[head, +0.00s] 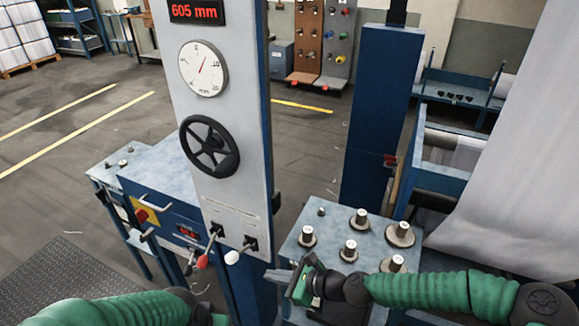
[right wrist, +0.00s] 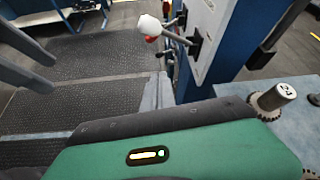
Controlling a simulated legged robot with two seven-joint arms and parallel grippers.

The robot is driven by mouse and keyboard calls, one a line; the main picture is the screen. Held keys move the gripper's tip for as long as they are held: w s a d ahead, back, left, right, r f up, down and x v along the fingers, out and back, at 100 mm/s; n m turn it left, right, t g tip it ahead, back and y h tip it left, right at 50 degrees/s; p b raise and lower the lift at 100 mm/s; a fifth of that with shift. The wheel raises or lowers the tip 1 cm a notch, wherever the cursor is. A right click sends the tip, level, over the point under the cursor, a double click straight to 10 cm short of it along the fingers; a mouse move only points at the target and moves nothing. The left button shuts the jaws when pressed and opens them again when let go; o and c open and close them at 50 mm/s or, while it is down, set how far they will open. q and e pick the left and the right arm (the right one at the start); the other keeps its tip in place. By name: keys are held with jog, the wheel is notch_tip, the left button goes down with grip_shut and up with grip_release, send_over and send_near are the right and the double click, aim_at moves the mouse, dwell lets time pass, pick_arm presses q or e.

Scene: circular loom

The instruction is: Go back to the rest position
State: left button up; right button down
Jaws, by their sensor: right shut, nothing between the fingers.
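My right gripper (head: 277,275) is shut and empty in the head view, over the left edge of the small table with gears. In the right wrist view its green housing fills the bottom, and its grey fingers (right wrist: 156,98) point away. A lever with a white knob (head: 232,257) and one with a red knob (head: 202,262) stick out of the grey panel, left of and above the gripper. The white knob (right wrist: 149,25) also shows in the right wrist view, apart from the fingers. My left arm shows as a green sleeve at the bottom left; its gripper is out of view.
The grey panel (head: 222,120) carries a dial (head: 203,68), a black handwheel (head: 209,146) and a 605 mm display (head: 194,11). Several gears on posts stand on the table (head: 375,240) close to my right gripper. White fabric (head: 510,160) hangs at the right. Floor at the left is open.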

jog(key=s+d+f+n+g+h, duration=0.3)
jog(key=s+d+f+n+h, duration=0.2)
jog(key=s+d+f+n, duration=0.35)
jog(key=s+d+r+n+h, duration=0.3)
jog(key=d+n, duration=0.3)
jog(key=d, duration=0.3)
jog(key=s+d+r+n+h, duration=0.3)
jog(key=s+d+r+n, duration=0.2)
jog(key=d, duration=0.5)
jog(key=shift+r+n+t, duration=0.3)
jog(key=shift+r+n, duration=0.25)
jog(key=shift+r, duration=0.25)
pick_arm(q)
jog(key=shift+a, duration=0.2)
pick_arm(e)
jog(key=shift+s+a+r, duration=0.1)
jog(key=shift+a, duration=0.1)
pick_arm(q)
jog(key=shift+d, duration=0.2)
pick_arm(e)
jog(key=shift+d, duration=0.15)
